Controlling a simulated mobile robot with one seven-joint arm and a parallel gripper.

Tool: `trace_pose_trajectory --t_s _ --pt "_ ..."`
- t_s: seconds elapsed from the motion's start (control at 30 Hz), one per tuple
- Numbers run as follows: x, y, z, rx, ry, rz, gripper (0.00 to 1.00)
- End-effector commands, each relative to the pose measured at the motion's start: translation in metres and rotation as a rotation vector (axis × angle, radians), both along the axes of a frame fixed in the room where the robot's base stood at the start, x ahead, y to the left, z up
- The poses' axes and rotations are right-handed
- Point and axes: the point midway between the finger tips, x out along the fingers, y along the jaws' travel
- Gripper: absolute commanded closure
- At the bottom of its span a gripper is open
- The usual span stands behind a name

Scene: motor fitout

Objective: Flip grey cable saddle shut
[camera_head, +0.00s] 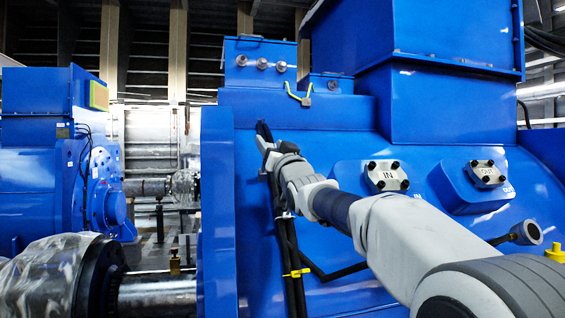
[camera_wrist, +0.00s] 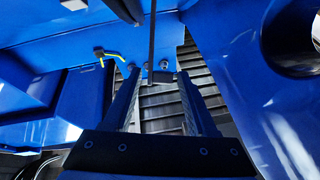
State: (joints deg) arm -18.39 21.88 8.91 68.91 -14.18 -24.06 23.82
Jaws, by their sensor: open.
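Black cables (camera_head: 289,255) run down the front of the blue motor housing. A small pale grey piece (camera_head: 285,214) sits on them below my wrist and may be the grey cable saddle; it is too small to tell whether its flap is open. A yellow saddle (camera_head: 297,272) is lower on the same cables. My gripper (camera_head: 264,138) is up by the top of the cables, partly hidden by my own wrist. In the wrist view my gripper (camera_wrist: 158,72) has its two fingers apart with nothing held. No grey saddle can be made out in that view.
A yellow-green strap (camera_head: 298,95) is on the housing above my gripper and shows in the wrist view (camera_wrist: 112,55). The IN block (camera_head: 386,176) and OUT block (camera_head: 485,174) protrude to the right. A loose cable end (camera_head: 526,232) lies at lower right.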

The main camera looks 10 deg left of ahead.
Motion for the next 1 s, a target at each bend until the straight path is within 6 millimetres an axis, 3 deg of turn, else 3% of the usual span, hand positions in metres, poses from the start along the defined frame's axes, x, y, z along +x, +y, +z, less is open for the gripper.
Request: trace_pose_trajectory --t_s 0.7,1.0 --pt "-0.099 -0.060 -0.051 -0.001 -0.002 -0.001 0.43" --pt "-0.127 -0.078 -0.065 -0.001 0.000 0.000 0.43"
